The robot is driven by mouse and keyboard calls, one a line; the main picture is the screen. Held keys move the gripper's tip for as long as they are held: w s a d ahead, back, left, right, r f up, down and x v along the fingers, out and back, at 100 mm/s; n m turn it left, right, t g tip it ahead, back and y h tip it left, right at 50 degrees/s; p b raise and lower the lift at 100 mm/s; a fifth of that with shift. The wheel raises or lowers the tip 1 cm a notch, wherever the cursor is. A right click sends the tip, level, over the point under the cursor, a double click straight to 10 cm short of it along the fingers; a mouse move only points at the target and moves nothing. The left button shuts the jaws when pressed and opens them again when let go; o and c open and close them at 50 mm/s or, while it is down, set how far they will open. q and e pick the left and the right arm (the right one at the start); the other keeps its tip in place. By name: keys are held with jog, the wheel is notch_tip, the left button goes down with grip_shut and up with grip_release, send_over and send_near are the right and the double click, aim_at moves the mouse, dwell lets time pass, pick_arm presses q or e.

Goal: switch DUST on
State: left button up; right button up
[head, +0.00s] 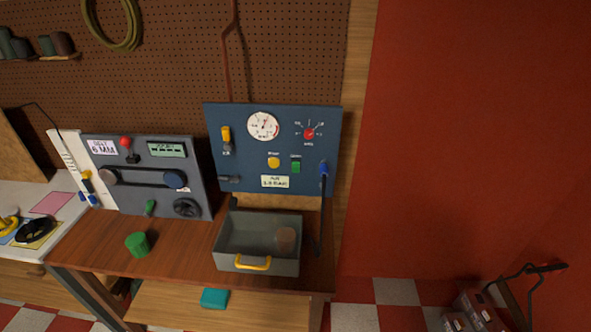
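A blue control panel (226,170) is fixed upright against the pegboard. Whether this switch is on or off cannot be told. A round yellow button (273,162) is just left of it, also with a small label. A yellow lever (226,134), a white dial gauge (263,126) and a red knob (309,133) are higher on the panel. Neither of my grippers is in view.
A grey open drawer (230,259) with a yellow handle stands below the panel, holding a brown round piece. A black hose (323,210) hangs at the panel's right. A grey machine (145,195) is left. A green cylinder (137,244) stands on the wooden bench (185,262).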

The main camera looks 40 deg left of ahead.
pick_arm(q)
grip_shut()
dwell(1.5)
